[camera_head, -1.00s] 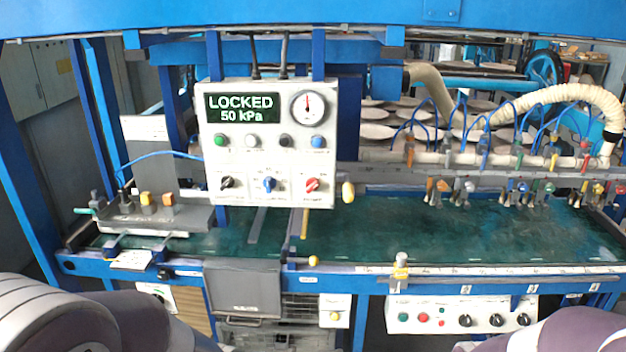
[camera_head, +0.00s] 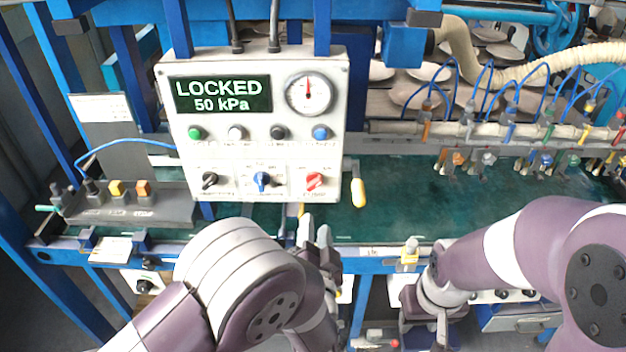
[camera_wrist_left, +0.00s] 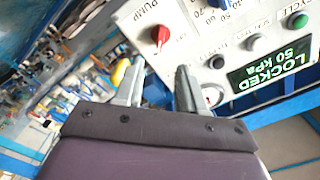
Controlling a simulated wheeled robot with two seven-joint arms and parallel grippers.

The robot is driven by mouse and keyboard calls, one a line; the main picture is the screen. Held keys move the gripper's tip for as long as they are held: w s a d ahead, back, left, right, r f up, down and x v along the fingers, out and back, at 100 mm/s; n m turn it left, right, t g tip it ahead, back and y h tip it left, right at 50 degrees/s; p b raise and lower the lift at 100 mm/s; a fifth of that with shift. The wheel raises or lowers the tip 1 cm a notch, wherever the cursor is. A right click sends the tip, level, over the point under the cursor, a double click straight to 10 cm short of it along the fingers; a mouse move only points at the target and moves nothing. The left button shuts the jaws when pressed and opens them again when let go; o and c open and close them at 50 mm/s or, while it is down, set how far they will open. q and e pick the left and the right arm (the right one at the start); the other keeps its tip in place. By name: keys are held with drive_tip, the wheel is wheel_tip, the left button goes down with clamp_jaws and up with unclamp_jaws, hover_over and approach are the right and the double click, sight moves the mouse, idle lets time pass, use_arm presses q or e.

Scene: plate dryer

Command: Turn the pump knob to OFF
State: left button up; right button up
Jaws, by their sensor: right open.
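The pump knob (camera_head: 315,181) is the red knob at the lower right of the white control panel (camera_head: 337,125). Its pointer is slanted; its position labels are too small to read. In the left wrist view the red knob (camera_wrist_left: 160,34) shows beside the word PUMP, beyond my fingertips. My left gripper (camera_head: 314,228) is below the panel, apart from the knob. In the left wrist view my left gripper (camera_wrist_left: 160,72) has its fingers spread with nothing between them. My right gripper (camera_head: 440,335) is low at the bottom edge, partly cut off, away from the panel.
The panel display (camera_head: 221,94) reads LOCKED, 50 kPa. A blue knob (camera_head: 262,181) and a black knob (camera_head: 209,180) sit left of the red one. A yellow-tipped handle (camera_head: 358,190) hangs just right of the panel. The green bed (camera_head: 400,205) lies behind the blue front rail.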

sight(316, 186)
use_arm(q)
drive_tip(key=w+p, duration=0.3)
drive_tip(key=w, duration=0.8)
drive_tip(key=shift+p, duration=0.3)
drive_tip(key=shift+w+r, duration=0.1)
drive_tip(key=shift+r, duration=0.05)
drive_tip(key=shift+d+r, duration=0.1)
drive_tip(key=shift+w, duration=0.1)
drive_tip(key=shift+w+f, duration=0.1)
drive_tip(key=shift+f, duration=0.1)
clamp_jaws()
use_arm(e)
drive_tip(key=r, duration=0.4)
drive_tip(key=shift+s, duration=0.35)
